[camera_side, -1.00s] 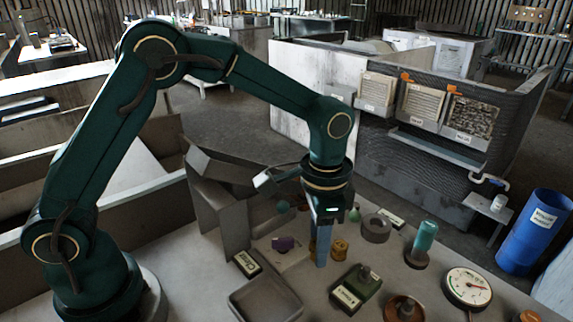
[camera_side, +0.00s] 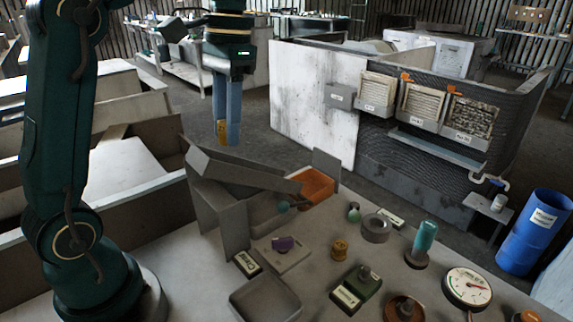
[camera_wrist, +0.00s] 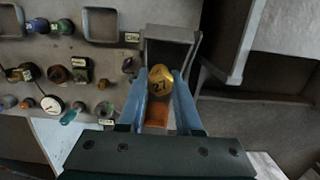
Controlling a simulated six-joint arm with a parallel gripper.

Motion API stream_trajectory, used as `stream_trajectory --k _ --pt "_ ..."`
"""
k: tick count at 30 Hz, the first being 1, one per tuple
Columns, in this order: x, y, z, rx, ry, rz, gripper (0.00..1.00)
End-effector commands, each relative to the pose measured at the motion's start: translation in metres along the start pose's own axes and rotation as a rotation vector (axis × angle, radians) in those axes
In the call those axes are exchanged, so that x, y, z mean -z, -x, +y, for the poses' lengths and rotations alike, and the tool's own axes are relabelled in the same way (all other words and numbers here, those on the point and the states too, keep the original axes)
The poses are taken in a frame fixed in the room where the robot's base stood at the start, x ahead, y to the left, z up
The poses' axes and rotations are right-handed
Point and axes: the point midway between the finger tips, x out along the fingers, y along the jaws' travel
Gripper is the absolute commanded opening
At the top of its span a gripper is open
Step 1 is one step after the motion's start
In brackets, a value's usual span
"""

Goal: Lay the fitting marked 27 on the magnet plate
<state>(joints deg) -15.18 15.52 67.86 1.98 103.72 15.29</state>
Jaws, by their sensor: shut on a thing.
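The fitting marked 27 (camera_wrist: 160,84) is yellow brass, and its number faces the wrist camera. My gripper (camera_wrist: 160,98) is shut on it, with a blue finger on each side. In the side view my gripper (camera_side: 228,138) is high above and behind the bench, and a bit of the yellow fitting (camera_side: 221,131) shows at its fingertips. A light flat plate (camera_side: 292,261) with a purple piece on it lies on the bench; I cannot tell whether it is the magnet plate.
Another brass fitting (camera_side: 340,249) stands on the bench. A grey sloping chute (camera_side: 240,171) leads to an orange-floored bin (camera_side: 316,184). An empty grey tray (camera_side: 264,303), a green block (camera_side: 356,288), a grey ring (camera_side: 376,229) and a dial gauge (camera_side: 467,287) stand around the bench.

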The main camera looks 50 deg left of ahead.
Motion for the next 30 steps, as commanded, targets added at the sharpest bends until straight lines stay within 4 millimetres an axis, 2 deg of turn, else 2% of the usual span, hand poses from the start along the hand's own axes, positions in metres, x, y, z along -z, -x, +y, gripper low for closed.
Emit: stream_trajectory --k 5,18,30 --pt "-0.009 0.000 -0.008 0.001 0.000 -0.011 0.00" --pt "-0.005 -0.032 -0.008 0.000 -0.003 -0.013 0.00" --pt "-0.004 -0.040 -0.008 0.001 -0.003 -0.009 0.00"
